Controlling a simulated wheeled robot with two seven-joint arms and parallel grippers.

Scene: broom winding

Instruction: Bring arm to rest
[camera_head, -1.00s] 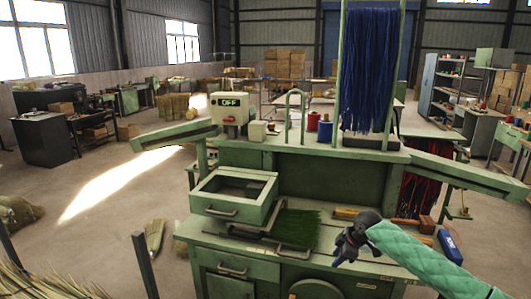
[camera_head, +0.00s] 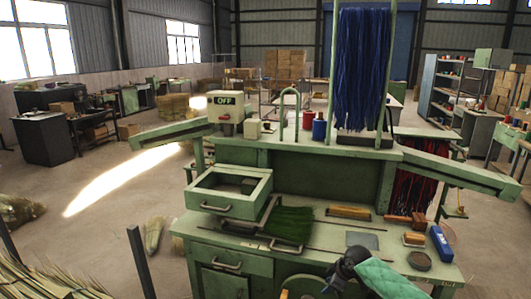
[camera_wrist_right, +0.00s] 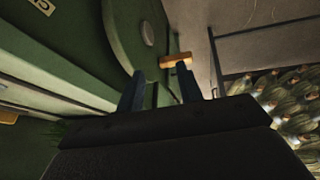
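My right arm, in a padded green sleeve, comes in from the lower right of the head view. Its dark right gripper (camera_head: 340,270) is low in front of the green workbench (camera_head: 215,233), near its front edge. In the right wrist view the two dark fingers of the right gripper (camera_wrist_right: 161,76) stand apart with nothing held between them. My left gripper is in neither view.
The worktop holds green bristles (camera_head: 290,224), wooden blocks (camera_head: 349,213), a blue box (camera_head: 441,243) and a dark round disc (camera_head: 419,261). An open drawer (camera_head: 229,204) stands left. Blue fibres (camera_head: 362,70) hang above. Floor at left is partly clear.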

